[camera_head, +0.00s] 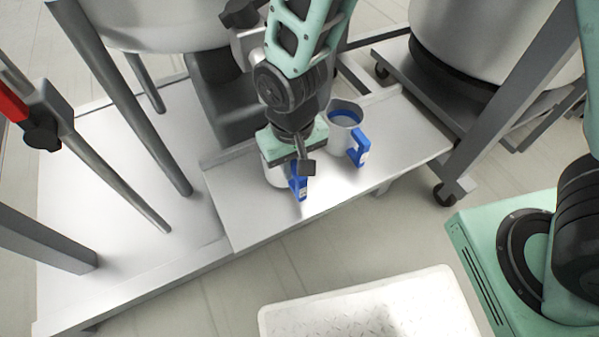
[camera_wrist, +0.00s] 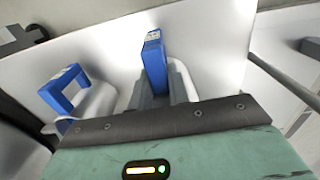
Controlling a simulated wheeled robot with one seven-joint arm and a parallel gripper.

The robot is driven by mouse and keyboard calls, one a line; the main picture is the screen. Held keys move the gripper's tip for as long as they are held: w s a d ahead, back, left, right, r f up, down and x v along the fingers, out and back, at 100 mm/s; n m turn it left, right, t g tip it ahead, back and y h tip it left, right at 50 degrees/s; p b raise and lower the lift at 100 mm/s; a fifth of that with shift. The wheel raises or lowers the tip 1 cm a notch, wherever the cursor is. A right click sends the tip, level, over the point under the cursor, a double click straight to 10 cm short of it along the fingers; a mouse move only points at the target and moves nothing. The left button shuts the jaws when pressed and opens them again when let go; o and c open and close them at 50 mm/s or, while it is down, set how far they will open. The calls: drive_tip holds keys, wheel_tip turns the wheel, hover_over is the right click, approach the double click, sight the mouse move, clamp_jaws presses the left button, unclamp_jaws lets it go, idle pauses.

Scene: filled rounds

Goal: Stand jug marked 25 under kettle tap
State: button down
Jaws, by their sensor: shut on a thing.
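My gripper (camera_head: 303,168) is over a white jug (camera_head: 276,175) on the metal shelf. It is shut on that jug's blue handle (camera_head: 298,188); the handle also shows between the fingers in the wrist view (camera_wrist: 154,60). My gripper hides most of this jug. A second jug (camera_head: 343,133) with a blue handle (camera_head: 360,148) and blue liquid inside stands just right and behind. Its handle is at the left in the wrist view (camera_wrist: 62,90). The handle labels are too small to read. A steel kettle (camera_head: 150,22) has a dark tap fitting (camera_head: 241,13) above the shelf.
The shelf (camera_head: 225,185) is bare left of the held jug and at its right end. Steel legs (camera_head: 125,95) rise at the left. Another large vessel (camera_head: 490,35) sits on a wheeled trolley at the back right. A white tray-like surface (camera_head: 285,317) lies at the front.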

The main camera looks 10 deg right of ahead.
drive_tip(key=shift+w+a+f+p, duration=0.1)
drive_tip(key=shift+w+a+f, duration=0.05)
drive_tip(key=shift+w, duration=0.45)
drive_tip(key=shift+w+a+f+p, duration=0.1)
drive_tip(key=shift+w+a, duration=0.1)
drive_tip(key=shift+w, duration=0.35)
drive_tip(key=shift+w+a+f+p, duration=0.1)
drive_tip(key=shift+w+a+f, duration=0.05)
drive_tip(key=shift+w, duration=0.45)
drive_tip(key=shift+p, duration=0.3)
drive_tip(key=shift+f, duration=0.4)
idle(0.4)
drive_tip(key=c, duration=0.8)
unclamp_jaws()
drive_tip(key=shift+o, duration=0.2)
drive_tip(key=shift+r, duration=0.1)
